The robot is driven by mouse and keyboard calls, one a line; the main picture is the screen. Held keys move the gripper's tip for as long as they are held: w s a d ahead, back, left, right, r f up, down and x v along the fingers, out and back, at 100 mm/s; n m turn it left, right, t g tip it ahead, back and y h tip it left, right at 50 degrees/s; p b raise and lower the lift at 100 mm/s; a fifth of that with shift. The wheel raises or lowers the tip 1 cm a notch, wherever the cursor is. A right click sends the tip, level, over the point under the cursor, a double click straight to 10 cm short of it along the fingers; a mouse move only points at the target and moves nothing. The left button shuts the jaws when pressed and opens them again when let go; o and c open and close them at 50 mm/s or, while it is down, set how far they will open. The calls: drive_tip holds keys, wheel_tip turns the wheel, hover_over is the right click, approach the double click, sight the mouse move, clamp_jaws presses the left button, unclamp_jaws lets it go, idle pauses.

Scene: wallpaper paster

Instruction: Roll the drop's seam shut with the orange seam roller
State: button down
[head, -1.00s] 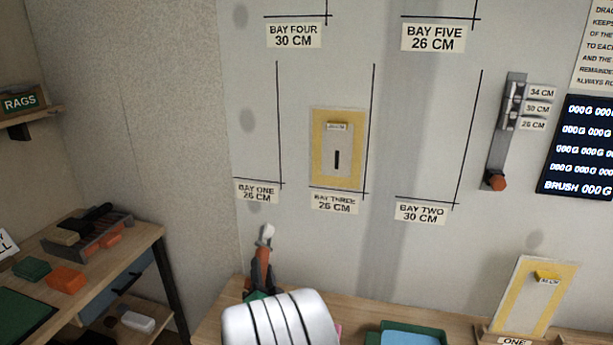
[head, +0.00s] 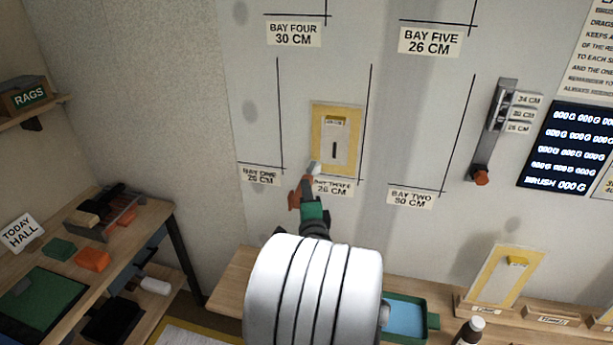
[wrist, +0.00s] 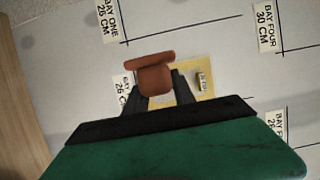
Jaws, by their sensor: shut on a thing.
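The drop (head: 347,118), a yellow-edged sheet with a pale middle, hangs on the wall in bay three. It also shows in the wrist view (wrist: 207,75), partly hidden behind my gripper and the roller. My gripper (head: 304,201) is shut on the orange seam roller (head: 295,197). The roller's pale head (head: 314,169) points up at the drop's lower left corner; I cannot tell whether it touches. In the wrist view the orange handle (wrist: 155,78) sits between the dark fingers, and the roller's head is hidden.
A workbench runs below the wall, with a blue-filled green tray (head: 405,316) and a leaning yellow-edged sheet (head: 497,280) on it. A lever device (head: 492,130) and a dark display (head: 570,150) are on the wall to the right.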

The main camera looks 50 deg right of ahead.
sight(313, 182)
drive_tip(key=shift+b, duration=0.4)
drive_tip(key=d, duration=0.1)
drive_tip(key=w+d+b, duration=0.1)
drive_tip(key=d, duration=0.1)
drive_tip(key=w+d, duration=0.1)
drive_tip(key=d, duration=0.1)
drive_tip(key=shift+w+d+r, duration=0.15)
drive_tip(key=shift+w+d, duration=0.15)
drive_tip(key=shift+d, duration=0.2)
drive_tip(key=shift+w+d, duration=0.25)
drive_tip(key=shift+d, duration=0.35)
drive_tip(key=shift+w+d, duration=0.25)
drive_tip(key=shift+d, duration=0.3)
idle(1.7)
drive_tip(key=shift+a, duration=0.1)
idle(0.9)
idle(0.5)
drive_tip(key=s, duration=0.1)
drive_tip(key=s+d, duration=0.1)
drive_tip(key=s, duration=0.1)
drive_tip(key=s+d, duration=0.1)
drive_tip(key=s, duration=0.1)
drive_tip(key=shift+d, duration=0.1)
idle(0.6)
